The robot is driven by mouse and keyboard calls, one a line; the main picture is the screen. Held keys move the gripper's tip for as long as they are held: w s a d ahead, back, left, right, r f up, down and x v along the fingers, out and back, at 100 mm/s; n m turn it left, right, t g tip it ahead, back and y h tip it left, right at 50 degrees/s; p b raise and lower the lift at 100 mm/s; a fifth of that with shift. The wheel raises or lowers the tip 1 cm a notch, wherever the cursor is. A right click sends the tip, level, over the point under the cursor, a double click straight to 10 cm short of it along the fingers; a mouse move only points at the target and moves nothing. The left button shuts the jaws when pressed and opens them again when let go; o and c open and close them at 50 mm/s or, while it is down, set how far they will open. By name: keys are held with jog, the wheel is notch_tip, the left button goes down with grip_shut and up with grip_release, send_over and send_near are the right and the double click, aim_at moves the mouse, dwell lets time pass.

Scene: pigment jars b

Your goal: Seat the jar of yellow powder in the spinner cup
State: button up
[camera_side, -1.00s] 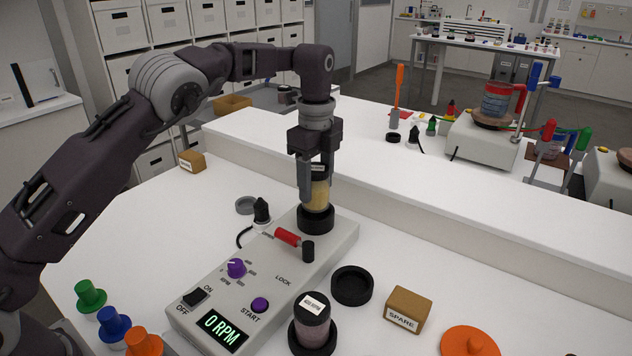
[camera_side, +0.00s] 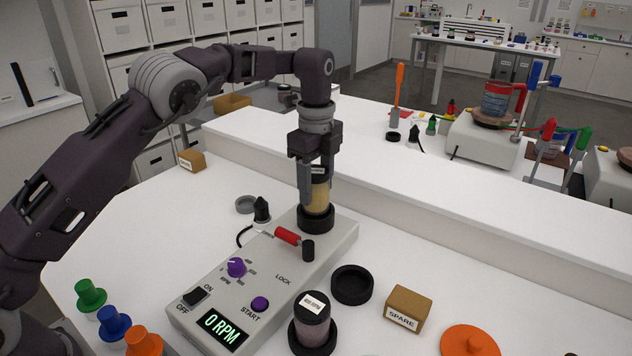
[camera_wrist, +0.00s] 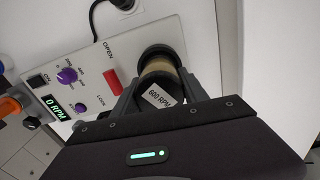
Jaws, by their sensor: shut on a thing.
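The jar of yellow powder (camera_side: 319,197) has a dark lid and stands upright at the spinner cup (camera_side: 316,219), a black ring on the far end of the grey spinner machine (camera_side: 262,278). My gripper (camera_side: 318,195) points down from above and is shut on the jar. In the wrist view the jar (camera_wrist: 158,66) shows between the fingers, its lid label reading 600 RPM. The jar's base is at or inside the cup (camera_wrist: 158,52); how deep it sits is hidden. The red-handled lock lever (camera_side: 288,236) lies beside the cup. The display reads 0 RPM.
A pinkish jar (camera_side: 312,318) stands in a black holder at the front, near an empty black ring (camera_side: 351,286). A SPARE block (camera_side: 408,308) and an orange disc (camera_side: 470,341) lie at right. Green, blue and orange knobs stand at front left. A raised white ledge runs behind.

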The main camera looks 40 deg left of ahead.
aim_at(316, 171)
jog(key=shift+f, duration=1.6)
jog(key=o, duration=1.5)
notch_tip(316, 171, up, 7)
jog(key=shift+f, duration=0.2)
jog(key=shift+r, duration=0.2)
